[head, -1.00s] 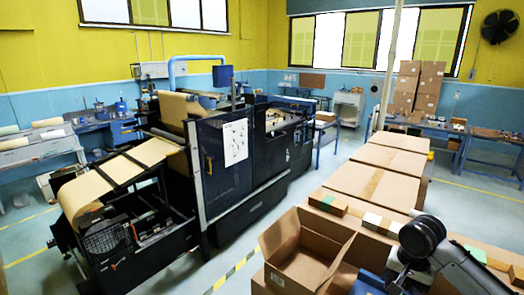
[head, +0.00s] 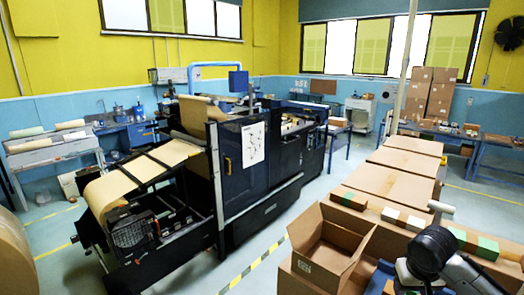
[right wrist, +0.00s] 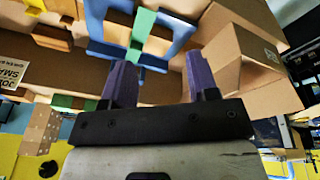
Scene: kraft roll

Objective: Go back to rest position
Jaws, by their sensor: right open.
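My right arm comes in at the lower right of the head view, beside the open cardboard box (head: 327,250). In the right wrist view my right gripper (right wrist: 160,62) has its two purple fingers spread apart, with nothing held between them. A blue frame (right wrist: 96,22) with a green piece (right wrist: 143,25) across it lies beyond the fingertips. The open box also shows in the right wrist view (right wrist: 240,62), to the right of the fingers. My left gripper is not in view.
Large closed cartons (head: 385,185) run back from the open box, with small boxes (head: 350,198) on top nearby. A dark machine (head: 245,165) with a brown paper web (head: 125,180) stands left. A tan roll (head: 12,250) shows at the left edge. An open floor aisle runs between machine and cartons.

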